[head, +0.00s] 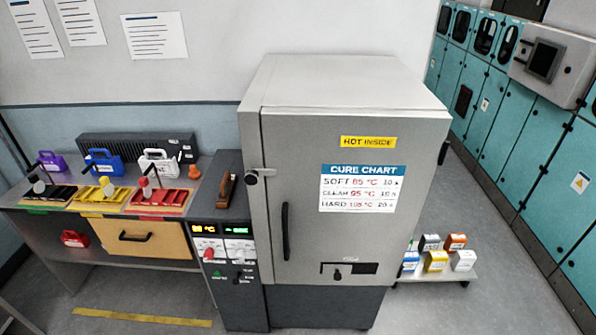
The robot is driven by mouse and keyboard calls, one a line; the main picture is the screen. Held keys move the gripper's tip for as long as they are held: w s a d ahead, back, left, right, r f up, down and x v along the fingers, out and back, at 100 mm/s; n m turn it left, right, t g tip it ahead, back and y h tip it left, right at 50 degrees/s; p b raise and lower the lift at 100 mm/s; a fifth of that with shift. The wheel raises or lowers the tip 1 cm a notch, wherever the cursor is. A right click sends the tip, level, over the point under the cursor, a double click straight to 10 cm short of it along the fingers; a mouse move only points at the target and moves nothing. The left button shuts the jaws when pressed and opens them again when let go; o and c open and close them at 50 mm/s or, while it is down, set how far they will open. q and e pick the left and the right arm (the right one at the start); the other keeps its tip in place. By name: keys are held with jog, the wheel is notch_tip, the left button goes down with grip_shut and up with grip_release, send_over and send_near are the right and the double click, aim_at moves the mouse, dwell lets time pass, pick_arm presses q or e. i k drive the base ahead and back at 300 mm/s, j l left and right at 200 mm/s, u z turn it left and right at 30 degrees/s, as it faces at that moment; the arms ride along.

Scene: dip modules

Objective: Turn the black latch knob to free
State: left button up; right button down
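A large grey cabinet oven (350,240) stands in the middle of the head view, with its door closed. At the left edge of the door sits a small latch with a dark round knob (253,178) and a short light bar pointing right. Below it is a long vertical black handle (285,231). Low on the door, a small black knob (337,274) sits at a dark slot plate. I cannot tell for certain which knob is the task's latch knob. Neither of my grippers is in view.
A control panel (224,250) with lit displays and switches adjoins the oven's left side. A bench (60,235) with coloured trays and cases stands further left. A low shelf (435,279) with several small boxes is right of the oven. Teal lockers (505,120) line the right wall.

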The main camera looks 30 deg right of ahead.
aim_at(251, 176)
jog(key=z, duration=0.75)
